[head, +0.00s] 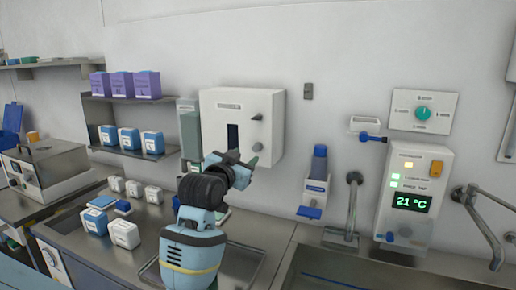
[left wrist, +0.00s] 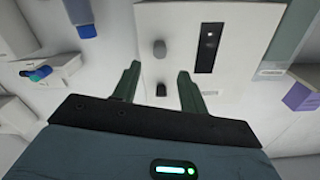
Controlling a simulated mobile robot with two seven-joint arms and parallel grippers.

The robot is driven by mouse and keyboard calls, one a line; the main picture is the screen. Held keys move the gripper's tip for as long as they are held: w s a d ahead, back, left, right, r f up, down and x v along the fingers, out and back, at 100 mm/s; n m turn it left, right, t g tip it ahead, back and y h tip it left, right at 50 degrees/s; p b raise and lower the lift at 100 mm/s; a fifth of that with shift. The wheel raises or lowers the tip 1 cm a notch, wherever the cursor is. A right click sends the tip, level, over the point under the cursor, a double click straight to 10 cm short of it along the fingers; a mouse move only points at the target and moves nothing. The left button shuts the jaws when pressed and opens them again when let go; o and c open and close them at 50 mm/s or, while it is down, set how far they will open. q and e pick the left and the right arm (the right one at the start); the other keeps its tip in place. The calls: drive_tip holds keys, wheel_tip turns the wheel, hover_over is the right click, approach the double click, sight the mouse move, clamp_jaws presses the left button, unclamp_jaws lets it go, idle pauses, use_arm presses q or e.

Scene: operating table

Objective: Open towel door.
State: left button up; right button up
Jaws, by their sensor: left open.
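The white towel dispenser (head: 215,103) hangs on the wall, with a dark narrow window (head: 232,137) and a small dark knob (head: 258,117) on its front. A second small knob (head: 257,146) sits lower on the front. My left gripper (head: 243,160) is open and empty in front of the dispenser's lower part. In the left wrist view the dispenser front (left wrist: 183,20) fills the middle; a grey knob (left wrist: 159,48) and a darker knob (left wrist: 161,90) line up with the gap between the fingers of my left gripper (left wrist: 160,71). No contact is clear. My right gripper is out of view.
Blue-and-white boxes (head: 124,233) stand on the counter below. A shelf (head: 125,98) with purple boxes is left of the dispenser. A blue-capped bottle dispenser (head: 317,180), a faucet (head: 352,205) and a control panel reading 21 °C (head: 415,190) are to the right.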

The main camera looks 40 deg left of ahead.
sight(255, 149)
use_arm(q)
drive_tip(key=shift+x, duration=3.85)
drive_tip(key=shift+f, duration=0.1)
drive_tip(key=shift+c, duration=0.3)
clamp_jaws()
